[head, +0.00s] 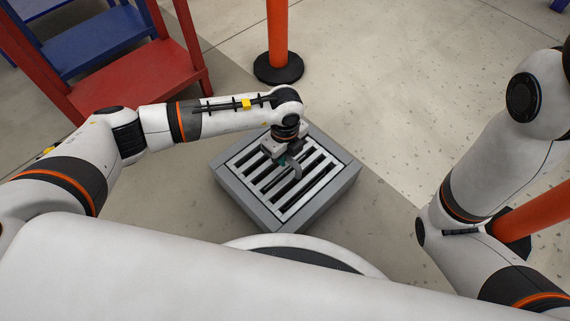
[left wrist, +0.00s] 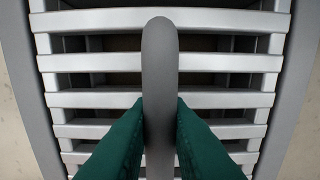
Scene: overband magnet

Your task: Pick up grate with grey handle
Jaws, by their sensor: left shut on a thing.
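The grate (head: 263,186) is a light grey slatted panel lying in a grey square box frame (head: 334,195) on the floor, in the middle of the head view. Its slats also show in the left wrist view (left wrist: 220,62). A grey handle (left wrist: 160,60) runs over the slats; its curved end shows in the head view (head: 296,170). My left gripper (left wrist: 160,115) has its two green fingers shut on the handle, one on each side. In the head view my left gripper (head: 285,160) reaches down over the grate and hides part of it. My right gripper is out of view.
An orange post (head: 278,35) on a black base stands behind the frame. A red and blue step stand (head: 140,80) is at the upper left. Another orange post (head: 535,205) is at the right, partly behind my right arm. The floor right of the frame is clear.

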